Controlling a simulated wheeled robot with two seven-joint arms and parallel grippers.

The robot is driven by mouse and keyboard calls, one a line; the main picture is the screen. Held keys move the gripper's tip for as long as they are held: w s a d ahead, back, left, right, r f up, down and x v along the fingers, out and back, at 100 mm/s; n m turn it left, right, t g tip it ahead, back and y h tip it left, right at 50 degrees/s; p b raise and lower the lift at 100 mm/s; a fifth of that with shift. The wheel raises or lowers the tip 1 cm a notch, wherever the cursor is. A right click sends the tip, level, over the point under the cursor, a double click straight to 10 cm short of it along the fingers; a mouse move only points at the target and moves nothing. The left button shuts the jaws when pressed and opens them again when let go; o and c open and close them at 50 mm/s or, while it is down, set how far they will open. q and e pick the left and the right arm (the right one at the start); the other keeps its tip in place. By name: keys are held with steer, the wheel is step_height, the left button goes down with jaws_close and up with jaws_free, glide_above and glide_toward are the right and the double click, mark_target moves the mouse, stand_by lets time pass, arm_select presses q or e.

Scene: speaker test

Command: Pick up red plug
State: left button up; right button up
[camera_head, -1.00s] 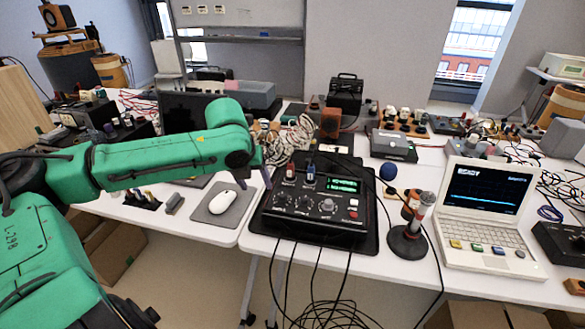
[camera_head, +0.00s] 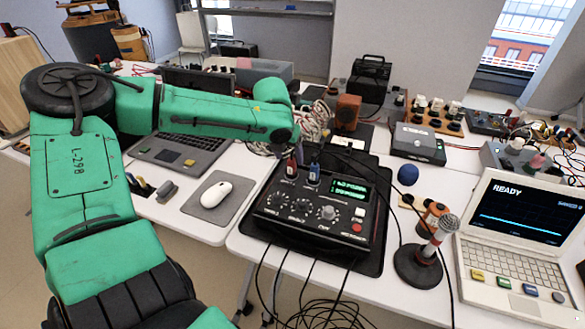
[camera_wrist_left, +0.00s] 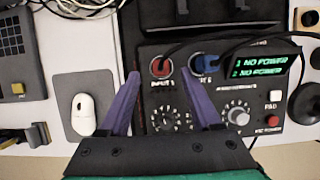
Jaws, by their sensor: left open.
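The red plug (camera_head: 292,167) stands upright at the back left of a black control box (camera_head: 285,222), in the INPUT 1 socket. A blue plug (camera_head: 313,173) stands just to its right. My left gripper (camera_head: 288,150) is open and hangs over the box, just behind and above the red plug. In the left wrist view, its purple fingers (camera_wrist_left: 161,75) are spread, and the red plug (camera_wrist_left: 161,67) shows between their tips with its cable running up. I cannot tell whether they touch it. My right gripper is not in view.
A white mouse (camera_head: 215,194) on a grey pad lies left of the box. A microphone stand (camera_head: 418,266), a blue ball (camera_head: 408,175) and a white laptop (camera_head: 520,225) stand to the right. Cables hang off the table's front edge.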

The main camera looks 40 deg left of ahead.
mark_target(291, 160)
arm_select(q)
steer(key=x, duration=0.4)
steer(key=shift+f+b, duration=0.2)
steer(key=shift+b, duration=0.2)
steer(key=shift+w+f, duration=0.2)
steer(key=shift+w, duration=0.1)
steer(key=shift+s+r, duration=0.1)
steer(key=c, duration=1)
jaws_close()
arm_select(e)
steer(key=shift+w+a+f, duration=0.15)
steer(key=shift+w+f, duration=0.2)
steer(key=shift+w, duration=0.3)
